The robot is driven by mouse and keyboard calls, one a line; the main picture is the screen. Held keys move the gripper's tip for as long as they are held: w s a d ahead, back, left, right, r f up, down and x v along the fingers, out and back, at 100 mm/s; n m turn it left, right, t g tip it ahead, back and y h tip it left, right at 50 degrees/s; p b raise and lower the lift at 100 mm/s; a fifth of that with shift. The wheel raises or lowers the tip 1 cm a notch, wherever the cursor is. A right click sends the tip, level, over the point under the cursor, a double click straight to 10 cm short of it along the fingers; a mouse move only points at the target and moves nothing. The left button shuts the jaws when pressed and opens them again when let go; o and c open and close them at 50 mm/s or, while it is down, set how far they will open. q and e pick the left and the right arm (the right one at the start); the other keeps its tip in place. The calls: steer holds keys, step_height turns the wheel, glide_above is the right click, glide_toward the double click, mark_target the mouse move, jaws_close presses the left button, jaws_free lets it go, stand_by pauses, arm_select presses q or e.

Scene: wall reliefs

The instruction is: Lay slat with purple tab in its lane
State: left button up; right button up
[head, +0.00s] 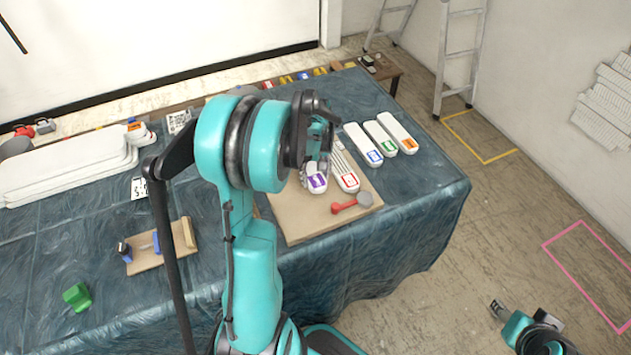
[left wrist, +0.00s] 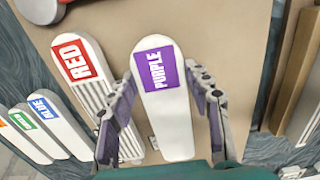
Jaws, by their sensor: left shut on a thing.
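The slat with the purple tab (left wrist: 172,115) is white with a rounded end, and its label reads PURPLE. In the left wrist view it lies between the two fingers of my left gripper (left wrist: 162,78), which is shut on it. In the head view my left gripper (head: 318,150) is over the tan board (head: 295,222), and the purple-tabbed end (head: 316,183) shows below it. I cannot tell whether the slat touches the board. The red-tabbed slat (head: 347,178) lies beside it on the board, to the right in the head view. My right gripper (head: 499,309) is far off at lower right, its jaws unclear.
Blue (head: 368,148), green (head: 382,140) and orange (head: 399,135) tabbed slats lie right of the board. A red-handled tool (head: 345,205) lies on the board's front part. White panels (head: 65,165) are stacked at left. The cloth's front right is clear.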

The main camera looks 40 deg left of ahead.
arm_select(q)
step_height(320, 180, down, 2)
steer(key=shift+r, duration=0.1)
steer(key=o, duration=1.2)
steer(key=shift+b, duration=0.3)
steer(key=shift+o, duration=0.2)
